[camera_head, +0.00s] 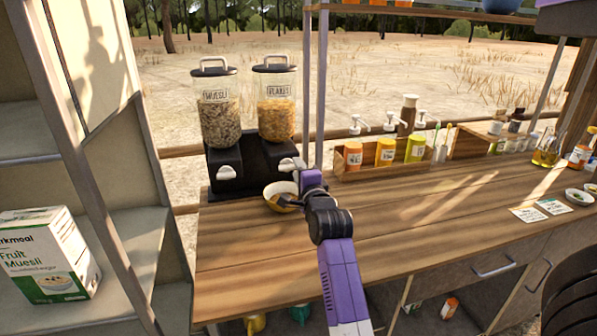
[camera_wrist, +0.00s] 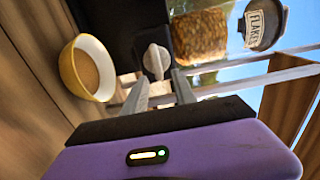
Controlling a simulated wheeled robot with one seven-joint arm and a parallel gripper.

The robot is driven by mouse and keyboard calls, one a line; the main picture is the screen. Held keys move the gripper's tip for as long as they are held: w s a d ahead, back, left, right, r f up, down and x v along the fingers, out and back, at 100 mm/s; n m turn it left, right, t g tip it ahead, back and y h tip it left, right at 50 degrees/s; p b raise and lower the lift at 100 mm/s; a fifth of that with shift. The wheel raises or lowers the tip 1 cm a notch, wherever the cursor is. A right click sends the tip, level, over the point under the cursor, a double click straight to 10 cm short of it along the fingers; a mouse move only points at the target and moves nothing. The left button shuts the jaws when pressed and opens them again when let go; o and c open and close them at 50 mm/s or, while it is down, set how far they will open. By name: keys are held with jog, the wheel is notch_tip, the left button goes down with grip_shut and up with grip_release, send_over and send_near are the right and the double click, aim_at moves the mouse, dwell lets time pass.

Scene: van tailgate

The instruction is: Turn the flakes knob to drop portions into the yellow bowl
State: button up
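The flakes dispenser (camera_head: 276,112) is a clear jar of golden flakes with a dark lid, on a black stand. Its pale knob (camera_head: 288,163) is at the stand's front; in the wrist view the knob (camera_wrist: 156,60) lies just ahead of my fingertips. My gripper (camera_wrist: 160,77) is open, one finger towards each side of the knob; I cannot tell whether they touch it. The yellow bowl (camera_head: 279,187) stands on the counter below the knob, partly hidden by my arm in the head view. In the wrist view the bowl (camera_wrist: 66,69) shows a tan inside; its contents are unclear.
A muesli dispenser (camera_head: 220,118) with its own knob (camera_head: 226,172) stands directly left. A thin post (camera_head: 322,90) rises close right of the flakes jar. A wooden rack (camera_head: 374,170) of bottles stands further right. The counter's front middle (camera_head: 430,215) is clear.

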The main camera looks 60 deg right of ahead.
jog(key=shift+a, duration=0.1)
jog(key=b+v, duration=0.1)
jog(key=v, duration=0.6)
jog(key=shift+s+a, duration=0.2)
jog(key=shift+s, duration=0.05)
jog(key=shift+o, duration=0.5)
